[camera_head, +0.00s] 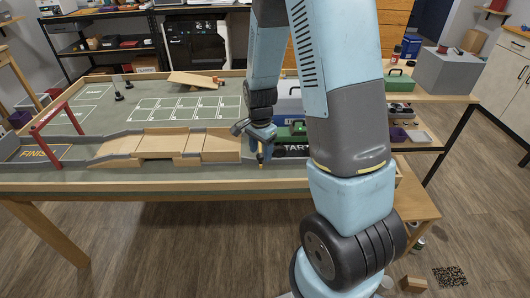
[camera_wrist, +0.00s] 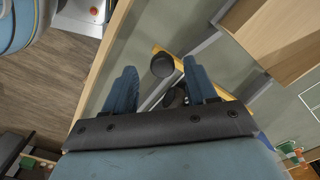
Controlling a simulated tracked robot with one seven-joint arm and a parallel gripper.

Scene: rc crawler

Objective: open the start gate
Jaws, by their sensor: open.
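My gripper (camera_head: 262,143) is low over the right part of the table course, beside the dark panel with white letters "TART" (camera_head: 296,149), whose left end is hidden. In the wrist view my gripper (camera_wrist: 160,80) shows two blue fingers spread apart. A thin yellow bar (camera_wrist: 157,48), which looks like part of the start gate, runs near the fingertips. A dark round piece (camera_wrist: 162,65) lies between the fingers, with another dark piece below it. I see no contact and cannot tell whether the gate is open or shut. My arm hides part of this area.
Wooden ramps (camera_head: 158,144) stand on the track left of my gripper. A red frame (camera_head: 50,117) stands by the "FINISH" mat (camera_head: 46,153). A tilted board (camera_head: 193,80) lies farther back. A green box (camera_head: 398,82) sits on the side table.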

